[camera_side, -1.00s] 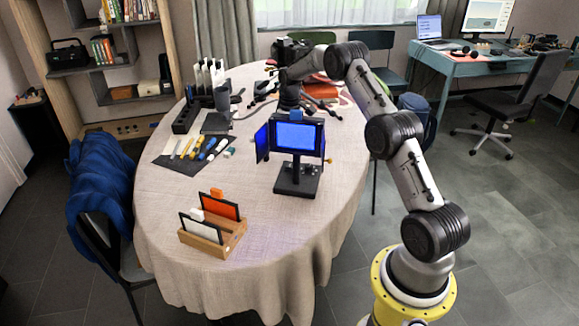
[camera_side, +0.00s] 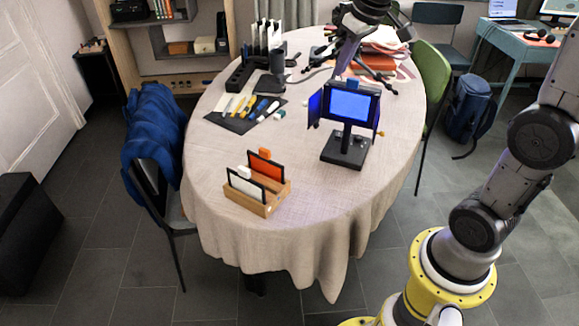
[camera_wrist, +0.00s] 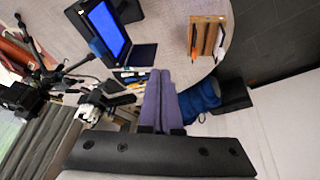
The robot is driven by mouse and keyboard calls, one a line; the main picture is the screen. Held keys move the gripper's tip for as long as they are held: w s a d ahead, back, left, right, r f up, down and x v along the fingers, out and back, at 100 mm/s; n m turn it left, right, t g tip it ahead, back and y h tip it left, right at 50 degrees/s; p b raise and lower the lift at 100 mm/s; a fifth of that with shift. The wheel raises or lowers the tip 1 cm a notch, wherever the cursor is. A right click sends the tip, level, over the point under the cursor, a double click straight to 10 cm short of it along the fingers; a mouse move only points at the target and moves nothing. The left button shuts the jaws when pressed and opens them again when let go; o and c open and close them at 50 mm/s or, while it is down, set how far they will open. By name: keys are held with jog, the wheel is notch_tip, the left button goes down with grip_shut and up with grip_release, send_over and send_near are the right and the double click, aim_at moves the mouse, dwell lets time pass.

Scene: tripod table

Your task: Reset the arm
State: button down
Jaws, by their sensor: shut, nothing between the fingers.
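My gripper (camera_side: 343,68) is at the top of the side view, pointing down above the far part of the table, just behind the blue-lit panel (camera_side: 353,106) in the picture. In the wrist view, the two purplish fingers of my gripper (camera_wrist: 159,74) are together and hold nothing. The panel also shows in the wrist view (camera_wrist: 108,28), left of the fingers. From these views I cannot tell exactly how far the fingertips are above the table. My forearm runs out of the side view at the top right.
The round table (camera_side: 300,240) has a pale cloth. A wooden holder with cards (camera_side: 262,205) stands at the front; it also shows in the wrist view (camera_wrist: 210,38). Pens lie on a dark mat (camera_side: 240,122). Black tripod legs (camera_side: 375,75) lie near the gripper.

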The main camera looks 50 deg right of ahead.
jog(key=s+a+f, duration=0.1)
jog(key=s+a, duration=0.2)
jog(key=s, duration=0.3)
jog(key=s+a+f+t, duration=0.1)
jog(key=s+a+f, duration=0.1)
jog(key=s, duration=0.5)
jog(key=s+a+f+y, duration=0.1)
jog(key=s+a+f, duration=0.1)
jog(key=s+a, duration=0.2)
jog(key=s, duration=0.3)
jog(key=shift+a+n, duration=0.3)
